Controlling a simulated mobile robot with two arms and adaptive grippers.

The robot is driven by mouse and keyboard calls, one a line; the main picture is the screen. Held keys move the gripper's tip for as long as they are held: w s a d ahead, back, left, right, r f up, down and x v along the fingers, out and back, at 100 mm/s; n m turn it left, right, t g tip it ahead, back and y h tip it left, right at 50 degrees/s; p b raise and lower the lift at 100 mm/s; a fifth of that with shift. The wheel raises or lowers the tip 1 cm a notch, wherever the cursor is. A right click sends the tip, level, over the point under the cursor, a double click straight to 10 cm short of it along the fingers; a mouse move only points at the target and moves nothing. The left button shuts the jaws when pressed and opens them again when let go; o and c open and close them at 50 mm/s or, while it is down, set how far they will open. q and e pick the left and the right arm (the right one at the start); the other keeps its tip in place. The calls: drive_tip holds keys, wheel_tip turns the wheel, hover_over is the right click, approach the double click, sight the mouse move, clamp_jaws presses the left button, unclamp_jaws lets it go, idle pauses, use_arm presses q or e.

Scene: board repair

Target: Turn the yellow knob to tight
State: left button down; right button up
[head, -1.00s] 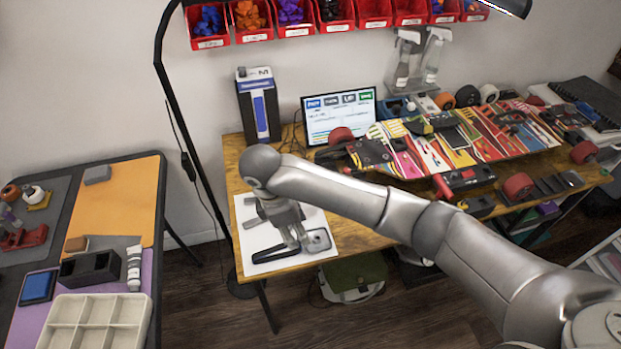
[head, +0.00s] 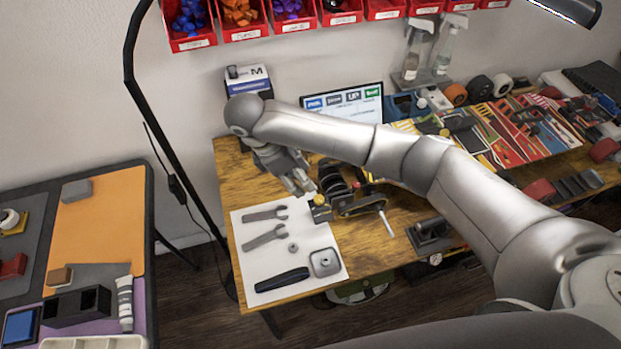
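The yellow knob (head: 319,200) is small and round. It sits on top of a small block at the left end of a dark device (head: 350,202) on the wooden table, at the back right corner of the white sheet. My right arm comes in from the right. Its gripper (head: 301,188) points down, just left of and above the knob. The fingers look close together, but their gap and any contact with the knob are not clear. My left gripper is not in view.
On the white sheet (head: 262,224) lie two grey wrenches (head: 265,237), a nut (head: 293,247), a dark handle (head: 281,280) and a square metal part (head: 325,262). A monitor (head: 345,103) and skateboard decks (head: 520,127) stand behind. A lamp pole (head: 132,70) rises at left.

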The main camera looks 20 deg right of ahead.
sight(319, 199)
drive_tip(key=x, duration=0.2)
drive_tip(key=p+x, duration=0.1)
drive_tip(key=x, duration=0.4)
drive_tip(key=shift+s+d, duration=0.15)
drive_tip(key=shift+s, duration=0.2)
drive_tip(key=shift+w+p+x, duration=0.25)
drive_tip(key=shift+p+x, duration=0.1)
drive_tip(key=shift+x, duration=0.85)
drive_tip(key=shift+s+f, duration=0.1)
drive_tip(key=shift+f, duration=0.35)
drive_tip(key=shift+d, duration=0.1)
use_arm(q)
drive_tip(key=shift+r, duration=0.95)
